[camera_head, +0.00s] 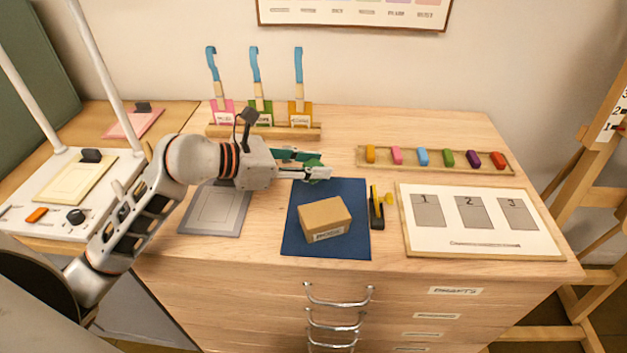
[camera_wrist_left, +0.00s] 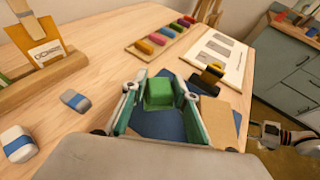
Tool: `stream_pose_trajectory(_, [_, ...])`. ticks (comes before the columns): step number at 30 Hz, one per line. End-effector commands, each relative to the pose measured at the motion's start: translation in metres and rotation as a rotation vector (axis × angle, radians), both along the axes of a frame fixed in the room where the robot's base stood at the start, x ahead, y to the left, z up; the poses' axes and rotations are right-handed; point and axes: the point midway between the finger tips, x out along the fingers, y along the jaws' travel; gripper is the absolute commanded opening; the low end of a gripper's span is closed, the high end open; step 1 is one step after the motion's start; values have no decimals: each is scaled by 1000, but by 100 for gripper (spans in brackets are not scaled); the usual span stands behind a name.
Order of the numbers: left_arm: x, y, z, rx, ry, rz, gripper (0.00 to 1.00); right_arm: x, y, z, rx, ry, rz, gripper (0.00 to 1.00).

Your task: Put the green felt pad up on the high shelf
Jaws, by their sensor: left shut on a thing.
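The green felt pad (camera_head: 314,164) is a small green block between the fingers of my left gripper (camera_head: 316,171), above the far edge of the navy mat. In the left wrist view the pad (camera_wrist_left: 159,94) sits between the two fingertips (camera_wrist_left: 160,95), and the gripper is shut on it. The fingers partly hide it in the head view. No high shelf can be made out in either view. A piece of my right arm (camera_wrist_left: 285,135) shows at the right edge of the left wrist view; its fingers cannot be made out.
On the navy mat (camera_head: 293,240) sits a cardboard box (camera_head: 325,217), with a black and yellow tool (camera_head: 376,208) beside it. A wooden rack (camera_head: 265,131) holds blue-handled tools behind. A colour-block tray (camera_head: 435,160) and numbered board (camera_head: 480,244) lie right. Erasers (camera_wrist_left: 75,100) lie near the rack.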

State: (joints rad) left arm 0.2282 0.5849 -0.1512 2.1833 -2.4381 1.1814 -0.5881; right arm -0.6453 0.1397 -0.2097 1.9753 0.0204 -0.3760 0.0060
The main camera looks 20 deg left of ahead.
Motion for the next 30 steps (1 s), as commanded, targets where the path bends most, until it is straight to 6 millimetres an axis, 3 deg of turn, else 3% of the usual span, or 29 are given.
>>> stream_pose_trajectory(12, [0, 0, -44, -1, 2, 1, 14, 1, -2, -5, -7, -1, 1, 40])
stream_pose_trajectory(24, [0, 0, -49, 1, 0, 0, 14, 3, -2, -4, -7, -8, 0, 40])
stream_pose_trajectory(25, [0, 0, -48, 1, 0, 0, 34, 3, -2, -3, -8, -8, 0, 40])
stream_pose_trajectory(26, [0, 0, -48, 1, -1, 0, 41, 4, -2, -3, -8, -9, 1, 40])
stream_pose_trajectory(27, [0, 0, -48, 1, -1, 0, 46, 4, -2, -3, -8, -9, 1, 40])
stream_pose_trajectory(30, [0, 0, -47, 1, -1, 1, 46, 4, -2, -2, -8, -9, 1, 40])
